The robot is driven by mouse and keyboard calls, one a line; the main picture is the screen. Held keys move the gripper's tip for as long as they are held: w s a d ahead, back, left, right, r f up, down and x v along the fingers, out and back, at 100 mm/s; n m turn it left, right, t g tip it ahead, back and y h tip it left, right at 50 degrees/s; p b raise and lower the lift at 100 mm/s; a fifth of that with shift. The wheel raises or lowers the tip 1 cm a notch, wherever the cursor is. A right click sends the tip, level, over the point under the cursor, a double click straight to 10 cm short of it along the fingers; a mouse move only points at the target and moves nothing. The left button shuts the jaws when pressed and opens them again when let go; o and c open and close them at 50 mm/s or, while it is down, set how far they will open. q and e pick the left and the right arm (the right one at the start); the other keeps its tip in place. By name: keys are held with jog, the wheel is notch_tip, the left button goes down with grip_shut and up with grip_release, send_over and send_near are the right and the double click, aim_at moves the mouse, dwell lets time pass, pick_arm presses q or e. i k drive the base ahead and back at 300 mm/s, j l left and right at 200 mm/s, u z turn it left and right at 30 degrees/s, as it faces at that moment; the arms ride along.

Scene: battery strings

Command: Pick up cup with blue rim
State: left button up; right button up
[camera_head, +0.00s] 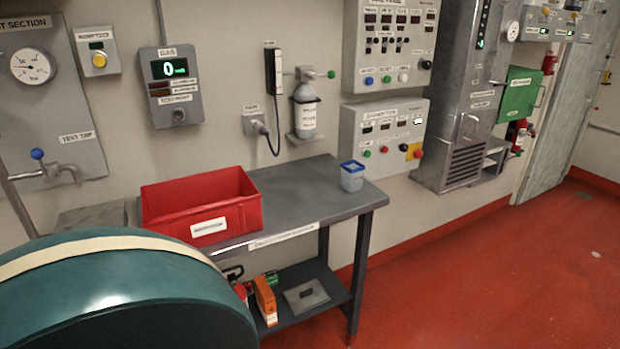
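The cup with the blue rim (352,178) stands upright on the grey workbench (300,190), near its right end. Its body is pale grey and the rim is blue. Nothing touches it and nothing hides it. Neither of my grippers shows in the head view.
A red bin (203,207) stands on the bench left of the cup. A large teal drum shape (130,300) fills the lower left. Control panels (383,135) and a bottle (305,110) are on the wall behind. Red floor (480,270) right of the bench is clear.

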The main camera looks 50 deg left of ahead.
aim_at(351, 172)
jog(key=u, duration=1.35)
jog(key=i+l+u, duration=0.1)
jog(key=l, duration=0.25)
jog(key=i+l, duration=0.3)
jog(key=i+l+u, duration=0.15)
jog(key=l, duration=0.3)
jog(key=i+l+u, duration=0.1)
jog(key=l, duration=0.3)
jog(key=i+l, duration=0.25)
jog(key=l, duration=0.15)
jog(key=i+l+u, duration=0.15)
jog(key=l, duration=0.25)
jog(key=i+l+u, duration=0.1)
jog(key=l, duration=0.3)
